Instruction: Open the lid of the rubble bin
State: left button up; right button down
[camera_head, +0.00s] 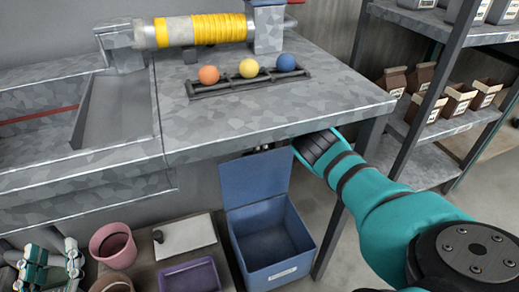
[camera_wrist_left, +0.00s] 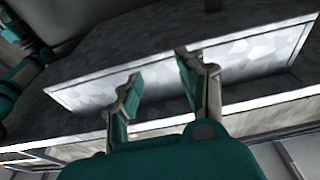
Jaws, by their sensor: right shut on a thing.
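The rubble bin (camera_head: 270,240) is a blue open-topped box on the floor under the table's front edge. Its blue lid (camera_head: 254,182) stands raised, roughly upright, at the back of the bin. My right arm reaches in from the right, and its gripper (camera_head: 265,148) is at the lid's top edge, shut on it. That gripper is mostly hidden by the table edge and my wrist. My left gripper (camera_head: 52,264) is low at the far left, away from the bin. In the left wrist view its fingers (camera_wrist_left: 158,76) are apart with nothing between them.
The grey table (camera_head: 330,85) overhangs the bin. On it are a rack with orange, yellow and blue balls (camera_head: 249,69) and a yellow-wound roller (camera_head: 205,29). A pink pot (camera_head: 113,246) and purple tray (camera_head: 188,277) stand left of the bin. Shelves (camera_head: 425,150) stand at right.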

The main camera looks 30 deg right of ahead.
pick_arm(q)
jog(key=shift+d+r+t, duration=0.1)
jog(key=shift+r+t, duration=0.4)
jog(key=shift+r, duration=0.2)
pick_arm(e)
jog(key=shift+s+a+f, duration=0.15)
jog(key=shift+a+f, duration=0.05)
jog(key=shift+f, duration=0.65)
jog(key=c, duration=1.4)
grip_release()
jog(key=shift+f, duration=0.2)
pick_arm(q)
jog(key=shift+w, duration=0.1)
